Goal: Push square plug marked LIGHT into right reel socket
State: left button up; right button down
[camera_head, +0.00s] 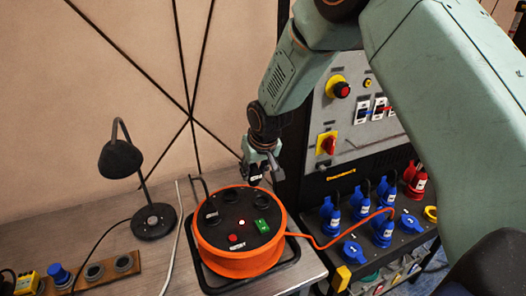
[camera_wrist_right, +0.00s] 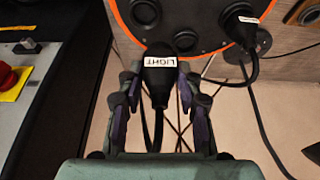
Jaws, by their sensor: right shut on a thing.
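The black square plug with a white LIGHT label (camera_wrist_right: 161,61) is between the fingers of my right gripper (camera_wrist_right: 160,84), which is shut on it. Its cable hangs down between the fingers. The plug's front end is at the near rim of the orange cable reel (camera_wrist_right: 122,22) in the wrist view; whether it touches a socket cannot be told. The reel also stands on the bench in the head view (camera_head: 240,264). There my right gripper (camera_head: 262,172) is at the reel's far edge, hiding the socket area behind it. My left gripper is not in view.
Another labelled black plug (camera_wrist_right: 240,22) sits in a reel socket. A green switch (camera_head: 262,226) and red button (camera_head: 235,238) are on the reel top. A black lamp (camera_head: 121,158) stands left. A control panel with blue plugs (camera_head: 383,228) stands right.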

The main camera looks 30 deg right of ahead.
jog(key=shift+w+d+r+p, duration=0.1)
jog(key=shift+w+d+p, duration=0.15)
jog(key=shift+p, duration=0.25)
jog(key=shift+d+p, duration=0.3)
jog(key=shift+d, duration=0.05)
jog(key=f+b, duration=0.1)
jog(key=d+f+b, duration=0.1)
jog(key=f, duration=0.1)
jog(key=f+b, duration=0.1)
jog(key=f, duration=0.1)
jog(key=shift+s+d+f+b, duration=0.1)
jog(key=shift+d+f+b, duration=0.15)
jog(key=shift+d+b, duration=0.1)
jog(key=shift+s+f, duration=0.1)
jog(key=shift+f, duration=0.2)
jog(key=shift+a+f+b, duration=0.2)
jog(key=shift+f+b, duration=0.2)
jog(key=shift+w+a+f, duration=0.15)
jog(key=shift+w, duration=0.05)
jog(key=shift+s+d, duration=0.15)
jog(key=shift+d, duration=0.15)
jog(key=shift+a, duration=0.2)
jog(key=shift+w+a, duration=0.1)
jog(key=shift+w, duration=0.1)
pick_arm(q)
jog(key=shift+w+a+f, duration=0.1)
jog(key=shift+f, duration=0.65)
